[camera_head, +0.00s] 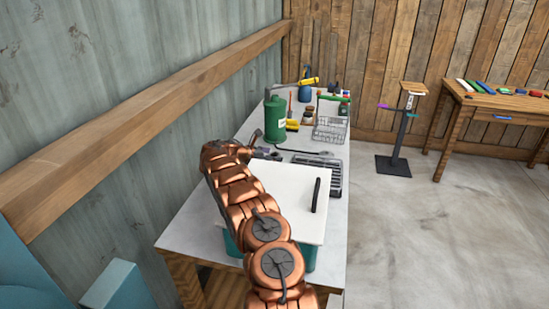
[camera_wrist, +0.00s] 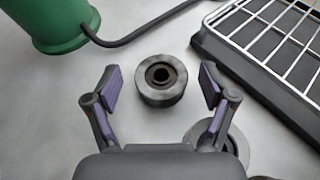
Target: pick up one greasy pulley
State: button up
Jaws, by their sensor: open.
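A dark, ring-shaped pulley with a round center hole (camera_wrist: 162,82) lies flat on the pale tabletop in the wrist view. My gripper (camera_wrist: 160,75) is open, with its purple-padded fingers on either side of the pulley and apart from it. A second round grey metal piece (camera_wrist: 236,140) lies at lower right, partly hidden by my right finger; I cannot tell whether it is also a pulley. In the head view my arm reaches over the workbench, and its end is beside small dark items too small to tell apart.
A green can (camera_wrist: 58,22) with a black hose stands close at upper left; it also shows in the head view (camera_head: 275,120). A black tray with a wire rack (camera_wrist: 270,60) lies at right. A white-lidded box (camera_head: 285,185) and wire basket (camera_head: 330,129) stand on the bench.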

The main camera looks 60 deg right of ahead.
jog(key=c, duration=1.3)
jog(key=shift+o, duration=0.2)
jog(key=shift+r, duration=0.1)
